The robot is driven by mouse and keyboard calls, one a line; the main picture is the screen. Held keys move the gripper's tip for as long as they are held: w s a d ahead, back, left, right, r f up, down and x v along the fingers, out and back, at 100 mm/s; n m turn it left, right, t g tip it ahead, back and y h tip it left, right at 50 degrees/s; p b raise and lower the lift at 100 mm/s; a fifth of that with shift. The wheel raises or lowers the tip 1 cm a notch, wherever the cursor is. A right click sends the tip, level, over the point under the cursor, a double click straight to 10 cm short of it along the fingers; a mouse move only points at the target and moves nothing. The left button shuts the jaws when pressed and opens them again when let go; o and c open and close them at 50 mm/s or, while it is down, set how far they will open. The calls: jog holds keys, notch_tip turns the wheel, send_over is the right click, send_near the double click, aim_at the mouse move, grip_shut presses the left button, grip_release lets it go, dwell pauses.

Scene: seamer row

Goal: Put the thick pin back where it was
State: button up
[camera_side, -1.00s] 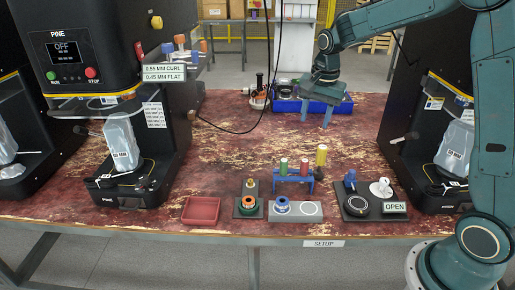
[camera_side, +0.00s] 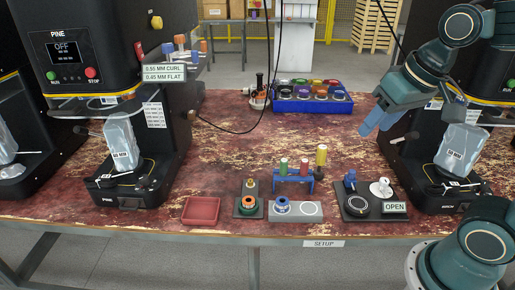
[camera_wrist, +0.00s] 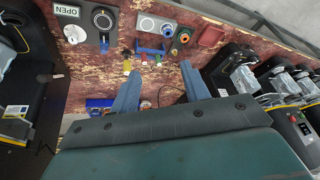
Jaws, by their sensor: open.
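A small blue rack (camera_side: 294,178) stands near the front middle of the table, with a green-topped pin (camera_side: 284,166) and a red-topped pin (camera_side: 304,166) upright in it. I cannot tell which is the thick pin. The rack also shows in the wrist view (camera_wrist: 152,50), beyond my fingertips. My gripper (camera_side: 372,122) is raised at the right, well apart from the rack. In the wrist view its blue fingers (camera_wrist: 160,80) are spread, with nothing between them.
A blue bin (camera_side: 312,106) of coloured pots stands at the back. Seamers (camera_side: 125,160) flank the table.

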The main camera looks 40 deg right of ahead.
jog(key=s+n, duration=0.1)
jog(key=s, duration=0.1)
jog(key=s+f+n, duration=0.1)
jog(key=s+a+n+t, duration=0.1)
jog(key=s, duration=0.1)
jog(key=shift+s+a+f, duration=0.1)
jog(key=shift+s+f, duration=0.05)
jog(key=shift+s, duration=0.15)
